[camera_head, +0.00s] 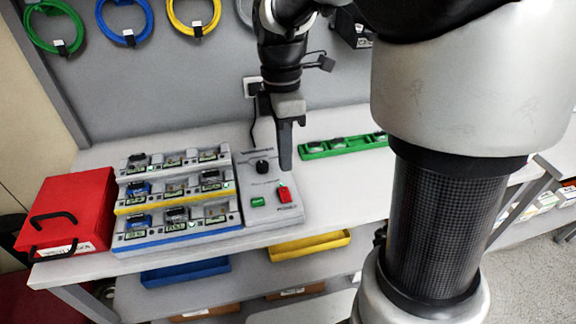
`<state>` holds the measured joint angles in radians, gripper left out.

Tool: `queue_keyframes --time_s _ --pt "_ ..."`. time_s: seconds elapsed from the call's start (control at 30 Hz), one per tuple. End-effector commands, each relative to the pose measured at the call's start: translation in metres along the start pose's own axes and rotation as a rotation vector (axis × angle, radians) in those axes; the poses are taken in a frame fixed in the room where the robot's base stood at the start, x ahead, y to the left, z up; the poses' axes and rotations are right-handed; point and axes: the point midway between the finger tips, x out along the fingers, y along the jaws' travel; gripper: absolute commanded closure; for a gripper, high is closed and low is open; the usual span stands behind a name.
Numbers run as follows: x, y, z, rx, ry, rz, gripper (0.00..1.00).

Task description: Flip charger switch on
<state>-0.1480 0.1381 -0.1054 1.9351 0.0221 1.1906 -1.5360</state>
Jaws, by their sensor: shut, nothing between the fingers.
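The charger (180,196) stands on the bench as a stepped grey station with white, yellow and blue-edged rows of docked devices. On its right is a control panel (255,215) with a black knob (262,166), a green indicator (258,202) and a red switch (284,195). I cannot tell whether the fingertips touch the panel or switch. The switch's exact position is too small to read.
A red case (68,212) stands left of the charger. A green tray (342,147) lies to the right behind my gripper. Blue (185,272) and yellow (308,245) bins sit on the shelf below. Coiled cables hang on the back wall. The bench front right of the panel is clear.

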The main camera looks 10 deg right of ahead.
Motion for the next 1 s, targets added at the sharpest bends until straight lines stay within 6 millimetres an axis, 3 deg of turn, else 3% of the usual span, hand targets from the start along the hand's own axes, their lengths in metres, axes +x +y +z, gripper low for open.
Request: queue_keyframes --time_s 0.1,0.23,0.77,0.87,1.0 --pt "-0.023 -0.005 0.001 0.001 0.0 0.003 1.0" --pt "-0.038 -0.009 0.001 0.001 0.0 0.002 1.0" --pt "-0.05 -0.014 0.001 0.025 0.002 0.012 1.0" --pt "-0.068 -0.027 0.004 0.146 0.014 0.062 1.0" --pt "-0.107 -0.063 0.01 0.496 0.074 0.197 1.0"
